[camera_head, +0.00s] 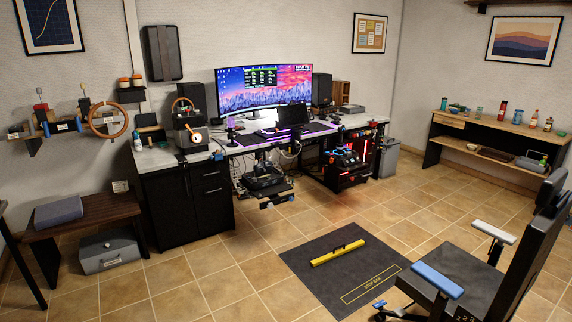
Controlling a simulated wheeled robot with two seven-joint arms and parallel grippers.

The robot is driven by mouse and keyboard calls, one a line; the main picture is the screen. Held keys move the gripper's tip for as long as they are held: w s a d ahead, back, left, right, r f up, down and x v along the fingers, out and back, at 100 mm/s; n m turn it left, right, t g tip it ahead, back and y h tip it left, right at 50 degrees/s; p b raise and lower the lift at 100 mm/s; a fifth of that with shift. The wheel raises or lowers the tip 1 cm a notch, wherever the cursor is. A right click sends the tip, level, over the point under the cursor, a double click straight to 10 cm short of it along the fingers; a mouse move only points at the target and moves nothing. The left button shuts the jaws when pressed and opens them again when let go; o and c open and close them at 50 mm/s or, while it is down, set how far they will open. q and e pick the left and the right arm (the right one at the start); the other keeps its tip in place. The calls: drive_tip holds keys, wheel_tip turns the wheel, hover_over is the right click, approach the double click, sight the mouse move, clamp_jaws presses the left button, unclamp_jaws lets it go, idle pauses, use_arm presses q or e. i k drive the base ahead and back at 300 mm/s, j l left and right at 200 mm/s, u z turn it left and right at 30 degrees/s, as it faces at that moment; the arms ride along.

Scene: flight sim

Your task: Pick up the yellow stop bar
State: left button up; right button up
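The yellow stop bar (338,254) lies on a dark grey floor mat (325,281) in the lower middle of the head view. It is a long yellow bar with a black handle arched over its middle. It lies at a slant, its right end farther back. The mat has a yellow outlined rectangle with small lettering near its front right edge, apart from the bar. Neither of my grippers shows in the head view.
An office chair (456,268) stands at the right, by the mat's right edge. A desk (183,205) with a monitor stands behind. A low bench (100,210) and grey box (110,252) are at the left. Tiled floor is clear left of the mat.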

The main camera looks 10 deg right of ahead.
sight(335, 254)
drive_tip(key=i+z, duration=0.5)
drive_tip(key=i, duration=1.85)
